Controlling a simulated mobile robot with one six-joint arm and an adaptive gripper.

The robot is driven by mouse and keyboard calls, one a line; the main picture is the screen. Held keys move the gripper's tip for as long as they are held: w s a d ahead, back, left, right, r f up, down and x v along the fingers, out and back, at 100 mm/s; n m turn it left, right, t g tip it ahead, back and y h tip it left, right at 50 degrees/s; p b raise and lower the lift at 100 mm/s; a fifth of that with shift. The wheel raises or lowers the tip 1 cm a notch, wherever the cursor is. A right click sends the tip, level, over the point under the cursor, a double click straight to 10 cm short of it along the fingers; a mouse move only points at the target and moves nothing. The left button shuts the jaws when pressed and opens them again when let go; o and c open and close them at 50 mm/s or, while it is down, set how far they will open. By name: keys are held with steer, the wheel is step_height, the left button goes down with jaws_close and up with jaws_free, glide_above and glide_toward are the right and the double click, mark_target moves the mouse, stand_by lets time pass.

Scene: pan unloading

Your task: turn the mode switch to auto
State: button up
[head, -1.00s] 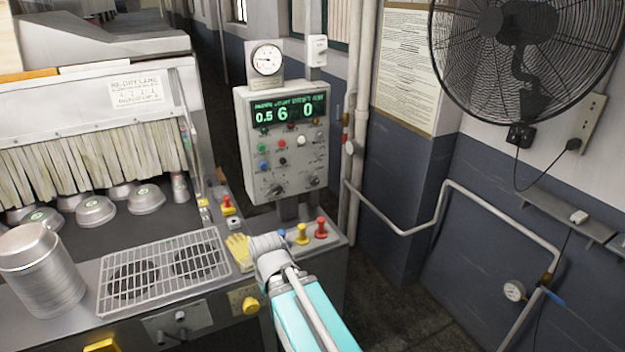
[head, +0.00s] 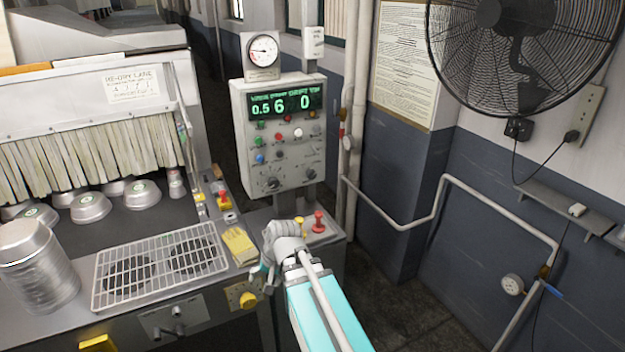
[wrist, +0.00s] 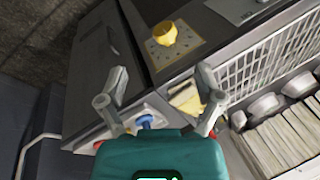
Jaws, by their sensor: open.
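A yellow rotary knob (head: 248,299) sits on a marked plate on the cabinet's front face; I take it for the mode switch, but its markings are too small to read. In the wrist view the knob (wrist: 165,35) and its dotted plate lie ahead of my fingers, near the top. My gripper (wrist: 162,74) is open, with the knob beyond the fingertips and apart from them. In the head view my gripper (head: 264,272) is over the cabinet's front right edge, up and right of the knob, with its fingers pointing down; the arm partly hides the counter.
A yellow glove (head: 239,245) lies on the counter beside a wire grate (head: 155,264). A grey control box (head: 284,175) rises behind. Floor is clear to the right.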

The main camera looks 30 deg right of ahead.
steer(key=w+d+m+t+y+b, duration=0.2)
steer(key=w+d+m+t, duration=0.15)
steer(key=w+m, duration=0.3)
steer(key=m+t+h+b, duration=0.4)
steer(key=m+t, duration=0.8)
steer(key=m, duration=1.2)
glide_toward(313, 175)
steer(key=s+b, duration=0.1)
steer(key=s, duration=0.2)
steer(key=shift+s+d+f+n+y, duration=0.1)
steer(key=shift+s+d+n+y, duration=0.05)
steer(key=shift+d+n+y, duration=0.2)
steer(key=w, duration=0.4)
steer(key=w+a, duration=0.1)
steer(key=w, duration=0.8)
steer(key=shift+w+a, duration=0.2)
steer(key=shift+w, duration=0.2)
